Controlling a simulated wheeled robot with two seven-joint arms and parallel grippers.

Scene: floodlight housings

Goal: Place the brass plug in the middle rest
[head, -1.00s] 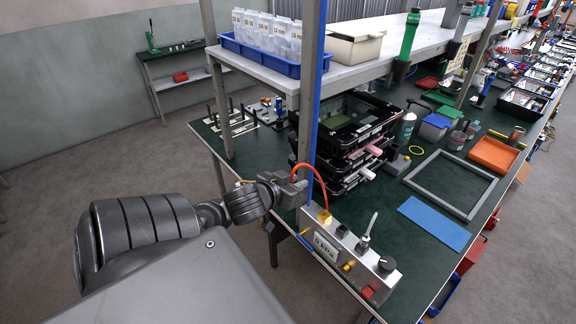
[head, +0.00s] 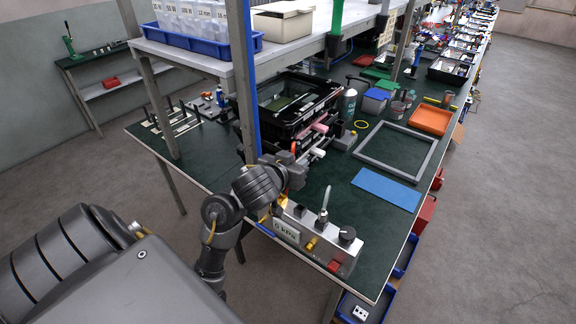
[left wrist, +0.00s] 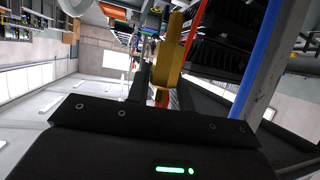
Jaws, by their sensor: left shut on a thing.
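My left gripper (head: 296,172) is above the far left end of the metal pressure unit (head: 318,262), near the blue-edged post. It is shut on the brass plug (left wrist: 169,58), which the left wrist view shows as a long brass piece with a red-orange hose beside it. In the head view the gripper hides most of the plug, and only a bit of the orange hose (head: 293,148) shows. On the unit's top are a black square fitting (head: 299,211), a pale upright tube (head: 325,200) and a dark knob (head: 347,234). I cannot tell which part is the middle rest. My right gripper is out of view.
A blue mat (head: 386,189) and a grey frame (head: 395,150) lie to the right.

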